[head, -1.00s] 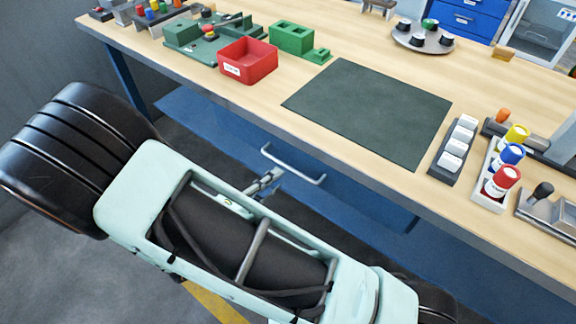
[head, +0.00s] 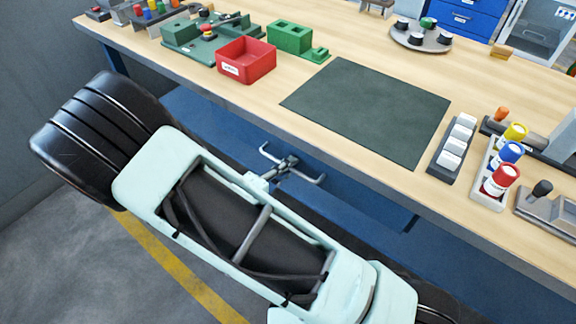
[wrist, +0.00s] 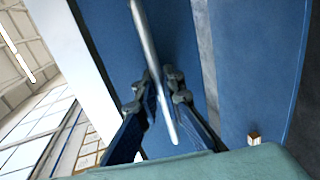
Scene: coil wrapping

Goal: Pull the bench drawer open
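The blue bench drawer (head: 349,187) is under the front edge of the wooden worktop, and its front looks shut. Its grey bar handle (head: 312,180) sticks out from the front. My gripper (head: 285,165) is at the middle of this handle. In the wrist view the handle (wrist: 146,32) runs between the two dark fingers of my gripper (wrist: 158,78), with one finger on each side. The fingertips are close to the bar, but whether they press on it cannot be told. My pale green arm hides part of the bench front.
On the worktop (head: 240,95) are a dark mat (head: 370,108), a red bin (head: 246,72), green fixtures (head: 292,37) and colored bottles (head: 502,180). Bare floor (head: 75,262) with a yellow line lies in front of the bench.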

